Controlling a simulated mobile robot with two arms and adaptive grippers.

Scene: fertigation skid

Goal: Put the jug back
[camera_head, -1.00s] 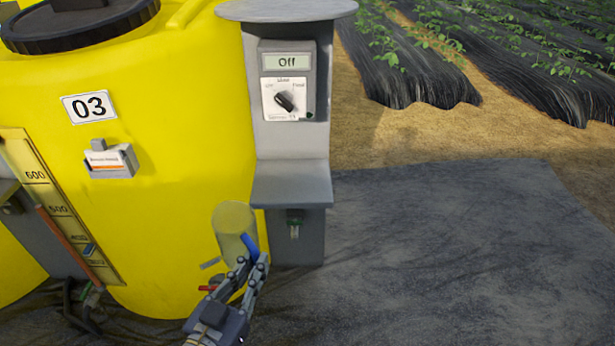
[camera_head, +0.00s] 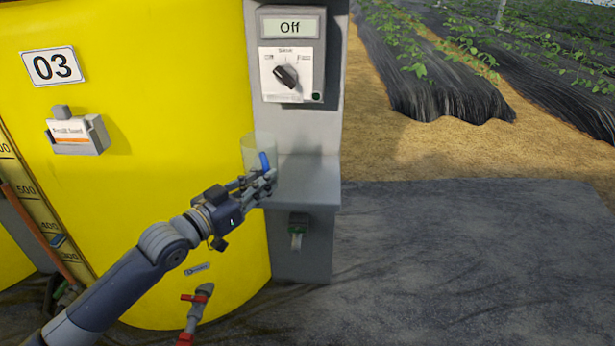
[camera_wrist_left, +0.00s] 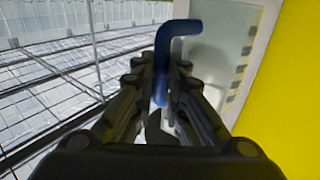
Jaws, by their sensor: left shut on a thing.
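The jug (camera_head: 259,148) is a clear, see-through cylinder with a blue handle (camera_head: 265,162). My left gripper (camera_head: 268,184) is shut on the blue handle and holds the jug upright at the left edge of the grey shelf (camera_head: 310,182) on the control post. I cannot tell whether the jug's base touches the shelf. In the left wrist view the blue handle (camera_wrist_left: 176,30) stands between the fingers of my left gripper (camera_wrist_left: 162,85), and the jug shows as a clear wall with scale marks (camera_wrist_left: 225,75). My right gripper is not in view.
The yellow tank (camera_head: 140,190) marked 03 stands close on the left, with a small grey box (camera_head: 78,135) on it. A control panel (camera_head: 288,60) reading Off is above the shelf. A red-handled valve (camera_head: 198,295) is low on the tank. Dark ground cover lies clear at right.

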